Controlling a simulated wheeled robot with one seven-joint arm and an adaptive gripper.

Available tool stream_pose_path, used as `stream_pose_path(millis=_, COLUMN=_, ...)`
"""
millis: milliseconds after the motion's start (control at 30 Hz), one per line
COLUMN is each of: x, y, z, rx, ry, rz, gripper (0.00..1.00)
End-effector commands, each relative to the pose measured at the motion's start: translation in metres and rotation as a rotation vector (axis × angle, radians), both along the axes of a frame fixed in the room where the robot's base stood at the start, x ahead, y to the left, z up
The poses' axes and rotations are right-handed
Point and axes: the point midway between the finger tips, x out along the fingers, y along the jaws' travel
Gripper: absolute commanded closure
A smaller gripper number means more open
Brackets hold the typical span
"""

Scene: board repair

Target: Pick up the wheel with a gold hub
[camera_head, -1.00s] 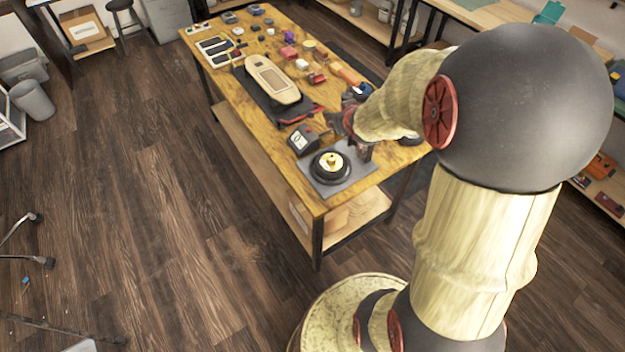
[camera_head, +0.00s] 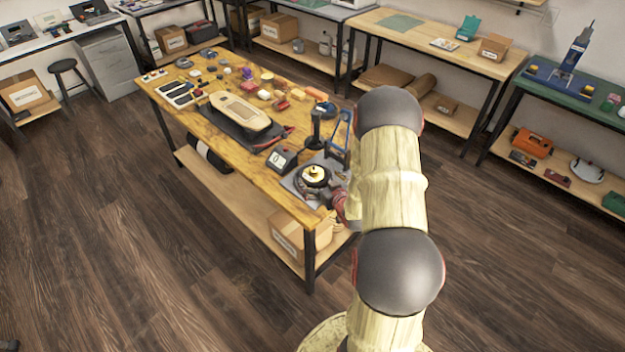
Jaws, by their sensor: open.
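The wheel with a gold hub (camera_head: 314,174) is a black disc with a bright gold centre. It lies flat on a grey mat (camera_head: 291,186) at the near right end of the wooden workbench. My gripper (camera_head: 328,195) is low beside the wheel's near right edge, partly hidden by my own arm. It is open and holds nothing that I can see. The fingertips are small and dark here, so I cannot tell whether they touch the wheel.
A small dark device with a display (camera_head: 281,159) stands just left of the mat. A dark upright tool (camera_head: 316,128) and a blue-framed tool (camera_head: 341,132) stand behind the wheel. A skateboard deck (camera_head: 240,110) and several small parts cover the bench (camera_head: 215,147) farther back.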

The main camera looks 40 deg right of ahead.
Motion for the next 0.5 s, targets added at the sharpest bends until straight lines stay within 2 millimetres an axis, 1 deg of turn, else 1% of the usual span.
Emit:
stream_pose_path(millis=300, x=0.038, y=-0.011, z=-0.013, rx=-0.001, ry=0.0, rz=0.001, gripper=0.0)
stream_pose_path(millis=400, x=0.044, y=-0.014, z=-0.015, rx=0.0, ry=0.001, rz=0.0, gripper=0.0)
stream_pose_path(millis=500, x=0.045, y=-0.014, z=-0.014, rx=0.0, ry=0.001, rz=-0.001, gripper=0.0)
